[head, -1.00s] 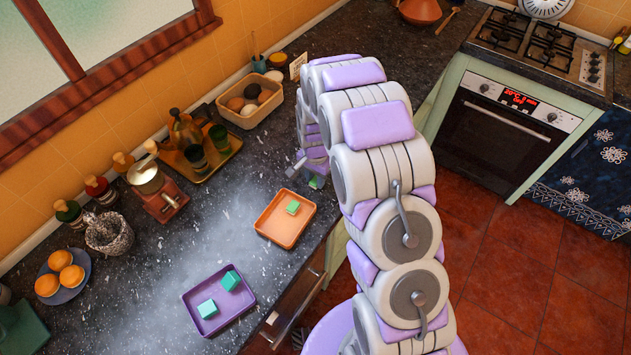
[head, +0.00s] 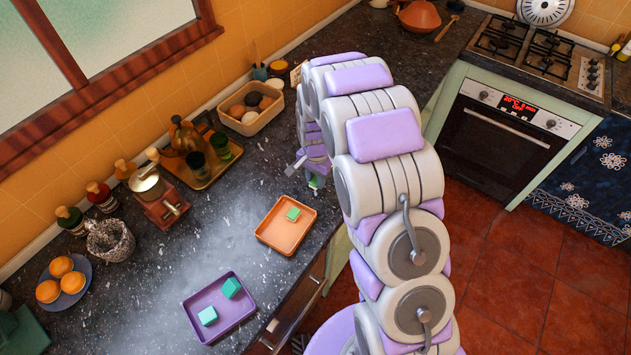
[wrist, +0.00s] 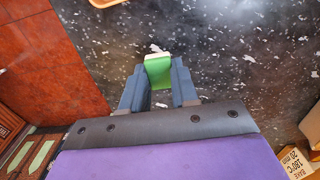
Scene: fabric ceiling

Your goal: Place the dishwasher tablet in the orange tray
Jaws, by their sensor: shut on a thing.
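My gripper (wrist: 158,82) is shut on a green dishwasher tablet (wrist: 158,70), held between its two dark fingers over the dark counter in the wrist view. In the head view the held tablet (head: 316,182) shows small under my arm, partly hidden. The orange tray (head: 282,235) lies on the counter to the left of and nearer than my gripper, with one green tablet (head: 293,214) in it. A corner of the orange tray (wrist: 104,3) shows at the top edge of the wrist view.
A basket of eggs (head: 250,108), a wooden tray with bottles (head: 203,178), a grinder (head: 160,205) and a plate of oranges (head: 65,290) stand along the wall. The counter around the orange tray is clear.

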